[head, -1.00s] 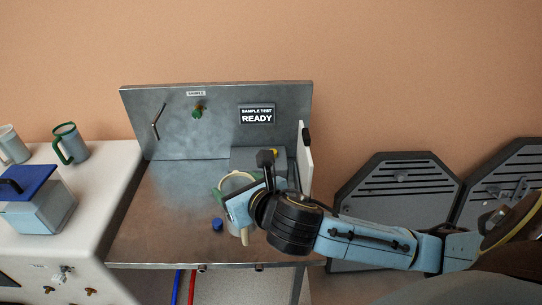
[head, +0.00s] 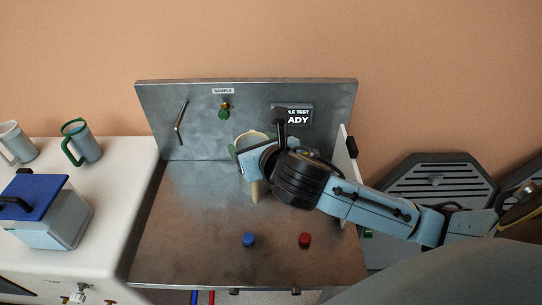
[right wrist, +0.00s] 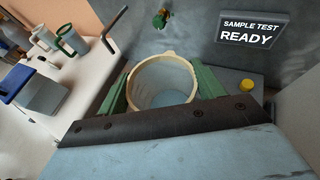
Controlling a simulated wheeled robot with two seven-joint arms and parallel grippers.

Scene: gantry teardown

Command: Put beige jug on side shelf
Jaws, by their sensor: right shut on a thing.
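The beige jug (head: 246,183) is upright at the middle of the metal bench, in front of the back panel. Its pale handle points toward the front of the bench. My right gripper (head: 252,153) is shut on the jug, with green fingers on either side of its body. In the right wrist view the jug's open round rim (right wrist: 163,80) sits between the fingers. Whether its base clears the bench is hard to tell. The white counter (head: 118,190) stands to the left of the bench. My left gripper is not in view.
A green-handled mug (head: 88,143), a pale mug (head: 17,141) and a blue-lidded box (head: 50,225) stand on the counter. A blue knob (head: 249,240) and red knob (head: 305,240) are at the bench front. A lever (head: 180,122) and green-knobbed tap (head: 225,110) project from the panel.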

